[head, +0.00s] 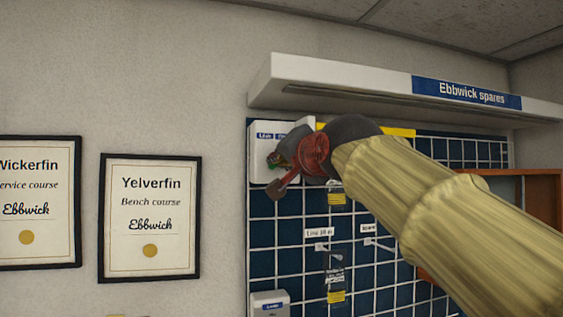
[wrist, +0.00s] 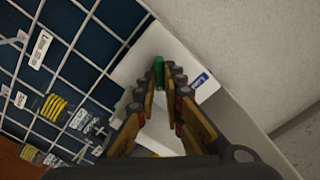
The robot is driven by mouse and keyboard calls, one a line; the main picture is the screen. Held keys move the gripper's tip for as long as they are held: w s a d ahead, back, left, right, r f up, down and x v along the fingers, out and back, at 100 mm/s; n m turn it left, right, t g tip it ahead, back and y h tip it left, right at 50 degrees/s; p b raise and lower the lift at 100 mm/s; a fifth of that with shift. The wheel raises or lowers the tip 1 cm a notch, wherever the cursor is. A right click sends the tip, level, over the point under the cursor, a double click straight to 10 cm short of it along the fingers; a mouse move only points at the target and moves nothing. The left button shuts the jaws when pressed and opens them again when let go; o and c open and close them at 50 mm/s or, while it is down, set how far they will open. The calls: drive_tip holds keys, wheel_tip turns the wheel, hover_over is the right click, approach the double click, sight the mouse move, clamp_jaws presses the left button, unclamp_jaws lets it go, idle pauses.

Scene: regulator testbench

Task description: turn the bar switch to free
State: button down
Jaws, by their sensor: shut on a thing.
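The bar switch is a small green bar (wrist: 158,68) on the front of a white box (wrist: 140,65). In the head view the box (head: 257,172) is fixed at the top left of the blue wall grid, and only a bit of green shows beside my fingers. My gripper (head: 277,170) is at the front of the box. In the wrist view my gripper (wrist: 160,84) has its two fingertips at either side of the green bar, shut on it. The box's label is partly covered, so I cannot read which position the bar points to.
A white shelf (head: 350,90) with a blue "Ebbwick spares" sign juts out just above the box. Small tagged packets (head: 335,275) hang on the blue grid below. Another white box (head: 270,303) is at the lower left of the grid. Framed certificates (head: 150,217) hang to the left.

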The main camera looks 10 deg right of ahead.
idle(0.4)
drive_tip(key=c, duration=1.9)
unclamp_jaws()
drive_tip(key=s+d, duration=0.2)
drive_tip(key=s, duration=0.9)
drive_tip(key=shift+s+d, duration=0.2)
drive_tip(key=shift+s, duration=0.15)
